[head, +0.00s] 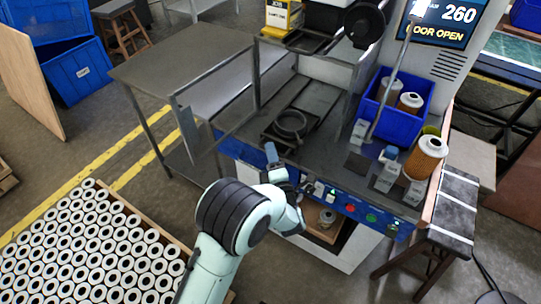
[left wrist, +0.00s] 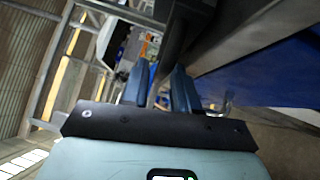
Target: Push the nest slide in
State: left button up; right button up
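The nest slide (head: 282,137) is a dark plate bearing a round grey ring nest (head: 290,122). It sits on the machine's grey deck, near the front edge, behind an open door frame. My left gripper (head: 272,158) is at the front edge of the deck, just in front of the slide; whether it touches the slide I cannot tell. In the left wrist view its two blue fingers (left wrist: 160,88) stand apart with a gap between them. A dark bar (left wrist: 176,32) shows just beyond the fingertips. My right gripper is not in view.
A blue bin (head: 398,95) with filter cartridges stands right of the slide. An orange cartridge (head: 426,157) stands at the deck's right. A front panel (head: 345,203) with buttons lies below. The door frame (head: 257,75) rises at left. The screen (head: 440,22) reads "DOOR OPEN".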

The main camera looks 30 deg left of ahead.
pick_arm(q)
jog(key=shift+s+f, duration=0.15)
dwell(0.4)
jog(key=s+a+r+v, duration=0.1)
jog(key=s+a+v, duration=0.1)
jog(key=v, duration=1.4)
jog(key=s+f+m+g+h+p, duration=0.2)
jog(key=f+m+h, duration=0.3)
jog(key=f, duration=0.5)
jog(key=s+f+m+g+h+p, duration=0.3)
jog(key=f+m+g+h+p, duration=0.2)
jog(key=f+m, duration=0.4)
jog(key=shift+a+f+g, duration=0.25)
jog(key=shift+f+g, duration=0.05)
jog(key=shift+f, duration=0.7)
